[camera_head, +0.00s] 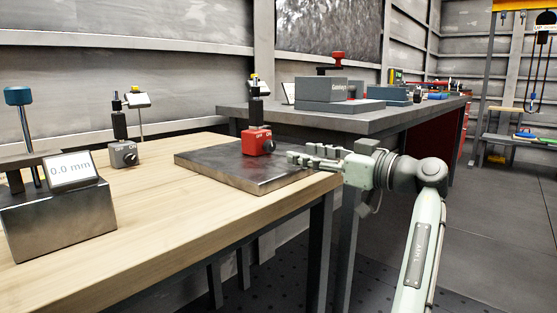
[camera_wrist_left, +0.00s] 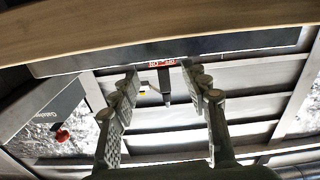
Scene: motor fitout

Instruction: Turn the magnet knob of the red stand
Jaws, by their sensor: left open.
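The red stand (camera_head: 257,138) is a magnetic base with ON/OFF marks, a black post and a dial gauge on top. It stands on the dark metal plate (camera_head: 215,169). Its black magnet knob (camera_head: 269,146) is on the side toward the right. My left gripper (camera_head: 302,158) is open and empty to the right of the stand, over the plate's right end, with its fingers pointing at the stand. In the left wrist view, which is upside down, the red stand (camera_wrist_left: 162,63) shows small between the two open fingers (camera_wrist_left: 160,80), apart from them. The knob cannot be made out there. My right gripper is not in view.
A grey stand (camera_head: 123,153) with a similar knob is left on the wooden table (camera_head: 150,200). A metal block with a 0.0 mm display (camera_head: 70,170) is at the front left. A grey bench (camera_head: 300,119) with boxes stands behind. Open floor lies at the right.

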